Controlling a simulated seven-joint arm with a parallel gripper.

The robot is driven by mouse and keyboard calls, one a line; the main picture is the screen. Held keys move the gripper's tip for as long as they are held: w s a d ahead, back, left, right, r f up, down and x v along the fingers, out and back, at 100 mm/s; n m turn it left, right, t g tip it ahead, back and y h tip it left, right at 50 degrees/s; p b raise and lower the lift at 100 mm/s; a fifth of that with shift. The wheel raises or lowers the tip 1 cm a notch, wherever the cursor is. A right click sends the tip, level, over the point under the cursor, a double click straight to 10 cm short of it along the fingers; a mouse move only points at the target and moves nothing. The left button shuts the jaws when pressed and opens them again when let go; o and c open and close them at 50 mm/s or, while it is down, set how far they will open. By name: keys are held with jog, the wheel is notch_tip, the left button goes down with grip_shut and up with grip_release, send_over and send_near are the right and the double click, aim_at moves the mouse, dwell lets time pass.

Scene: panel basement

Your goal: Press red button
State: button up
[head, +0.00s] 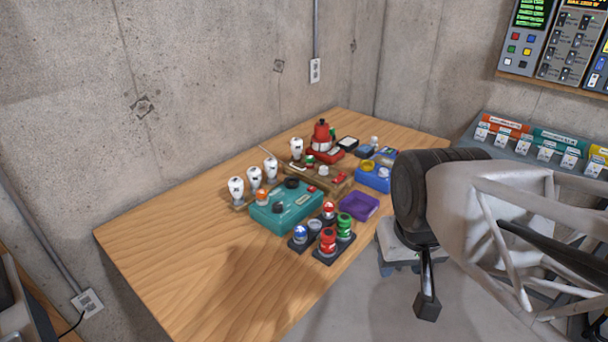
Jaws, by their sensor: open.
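Several red-topped parts stand on the wooden table. A tall red domed piece (321,136) is at the back on a red base. A red round button-like piece (328,241) is at the front on a dark base, and a smaller red-topped one (329,209) is just behind it. A small red button (516,36) also shows on the wall panel. I cannot tell which one the task means. My gripper (427,301) is open, pointing down to the right of the table's right edge, apart from all of these. I see it side-on, so one finger mostly hides the other.
On the wooden table (205,270) are a teal box (285,213), a purple tray (359,206), a blue box (374,179) and several white-topped levers. The table's front left is bare. Concrete walls close off the back. A labelled console (520,140) stands at the right.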

grip_shut()
dwell(0.3)
dwell(1.6)
